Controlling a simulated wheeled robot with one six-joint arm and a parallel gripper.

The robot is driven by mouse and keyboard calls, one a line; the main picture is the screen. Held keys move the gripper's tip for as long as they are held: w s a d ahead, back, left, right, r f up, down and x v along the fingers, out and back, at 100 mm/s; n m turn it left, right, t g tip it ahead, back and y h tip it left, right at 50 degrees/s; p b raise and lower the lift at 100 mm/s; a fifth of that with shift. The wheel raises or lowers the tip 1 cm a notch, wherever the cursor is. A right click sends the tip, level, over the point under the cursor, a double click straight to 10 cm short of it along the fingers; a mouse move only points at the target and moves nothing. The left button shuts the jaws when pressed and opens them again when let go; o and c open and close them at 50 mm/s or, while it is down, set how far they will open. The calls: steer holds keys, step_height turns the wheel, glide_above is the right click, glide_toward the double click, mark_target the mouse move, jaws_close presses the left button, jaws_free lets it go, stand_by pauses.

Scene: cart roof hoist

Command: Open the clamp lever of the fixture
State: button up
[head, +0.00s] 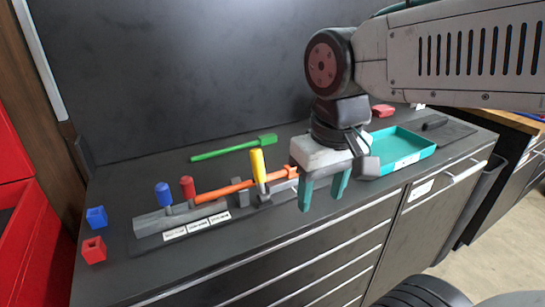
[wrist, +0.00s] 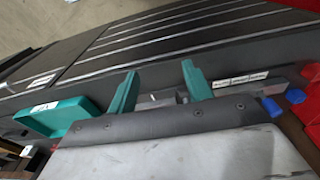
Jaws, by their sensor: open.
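The fixture is a grey rail (head: 152,223) on the dark bench top, with white labels (head: 197,226) along its front. A blue handle (head: 163,193) and a red handle (head: 187,187) stand upright on it. A yellow handle (head: 258,162) stands upright further right, by grey blocks. A long orange bar (head: 228,190) lies along the fixture. I cannot tell for certain which part is the clamp lever. My gripper (head: 322,200) is open and empty, its teal fingers pointing down to the right of the yellow handle. In the wrist view, the fingers (wrist: 160,88) are apart, with part of the fixture beyond them.
A green bar (head: 225,149) lies behind the fixture. A teal tray (head: 402,161) is at the right, with a red block (head: 383,110) behind it. A blue cube (head: 96,216) and a red cube (head: 94,250) are at the left end. Drawers line the bench front.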

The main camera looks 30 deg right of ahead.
steer(key=w+a+r+m, duration=0.1)
steer(key=w+r, duration=0.2)
steer(key=w, duration=0.8)
steer(key=g, duration=0.1)
glide_above(257, 165)
steer(key=w, duration=0.2)
steer(key=shift+s+d+f+m+h, duration=0.2)
steer(key=shift+s+f+m+h, duration=0.05)
steer(key=shift+f+m+h, duration=0.1)
steer(key=shift+w+f, duration=0.2)
steer(key=f, duration=0.7)
steer(key=shift+s+d+f, duration=0.1)
steer(key=shift+d+f, duration=0.1)
steer(key=shift+d, duration=0.05)
jaws_close()
